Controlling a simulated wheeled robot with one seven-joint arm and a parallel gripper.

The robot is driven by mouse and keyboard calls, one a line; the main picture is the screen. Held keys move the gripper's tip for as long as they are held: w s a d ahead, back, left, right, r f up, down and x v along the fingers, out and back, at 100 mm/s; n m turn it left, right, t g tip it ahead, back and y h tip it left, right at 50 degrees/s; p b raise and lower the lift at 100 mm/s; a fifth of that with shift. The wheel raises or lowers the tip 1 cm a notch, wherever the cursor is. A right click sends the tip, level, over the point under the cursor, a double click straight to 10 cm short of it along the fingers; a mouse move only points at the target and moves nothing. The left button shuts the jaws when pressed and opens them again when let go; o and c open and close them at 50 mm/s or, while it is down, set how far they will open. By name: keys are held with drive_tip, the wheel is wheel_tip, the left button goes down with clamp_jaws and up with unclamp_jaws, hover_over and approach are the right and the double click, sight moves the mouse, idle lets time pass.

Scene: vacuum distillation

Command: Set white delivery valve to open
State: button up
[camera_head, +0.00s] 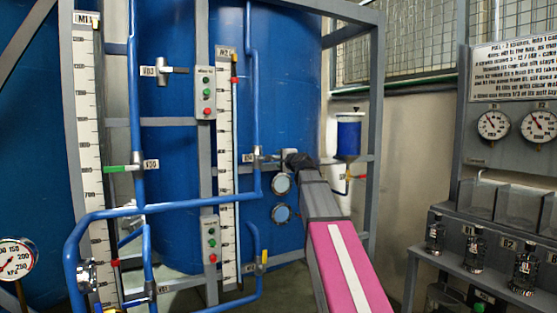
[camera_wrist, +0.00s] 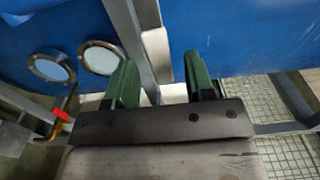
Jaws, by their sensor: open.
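A pale valve (camera_head: 266,158) with a small label beside it sits on the blue pipe in front of the blue tank, in the head view. It is the likeliest white delivery valve, but its label is too small to read. My gripper (camera_head: 292,159) is just to its right, and the dark gripper end covers part of that area. In the wrist view my gripper (camera_wrist: 163,82) shows two green fingers spread apart with nothing held between them. A grey post and a pale strip lie beyond the fingers. I cannot make out the valve handle in that view.
Two round sight glasses (camera_head: 281,184) are on the tank below my gripper. A green-handled valve (camera_head: 122,168), a grey T-handled valve (camera_head: 172,70) and a button box (camera_head: 206,92) are left. A blue-banded vessel (camera_head: 349,136) and a red-tipped yellow lever (camera_head: 356,177) are right.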

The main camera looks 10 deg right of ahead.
drive_tip(key=shift+x, duration=1.3)
clamp_jaws()
drive_tip(key=shift+r, duration=0.15)
drive_tip(key=r+n, duration=0.1)
drive_tip(key=n, duration=0.2)
drive_tip(key=r+n, duration=0.1)
drive_tip(key=shift+s+a+r+n, duration=0.1)
drive_tip(key=shift+a+r+n, duration=0.2)
drive_tip(key=shift+r, duration=0.05)
drive_tip(key=n, duration=0.1)
drive_tip(key=a+r+n, duration=0.1)
drive_tip(key=n, duration=0.1)
drive_tip(key=r+n, duration=0.1)
drive_tip(key=shift+s+a+r+n, duration=0.15)
drive_tip(key=shift+s+a+n, duration=0.15)
drive_tip(key=n, duration=0.1)
drive_tip(key=a+r+n, duration=0.1)
drive_tip(key=n, duration=0.1)
drive_tip(key=a+n, duration=0.1)
drive_tip(key=shift+s+a+r, duration=0.1)
drive_tip(key=shift+s+r, duration=0.15)
drive_tip(key=shift+s, duration=0.1)
drive_tip(key=shift+s+a+r+n, duration=0.15)
drive_tip(key=shift+a+n, duration=0.4)
drive_tip(key=shift+n, duration=0.55)
drive_tip(key=shift+s+a+r+n, duration=0.1)
drive_tip(key=shift+s+a+n, duration=0.15)
drive_tip(key=shift+a+n, duration=0.6)
drive_tip(key=shift+d+n, duration=0.2)
drive_tip(key=shift+n, duration=0.05)
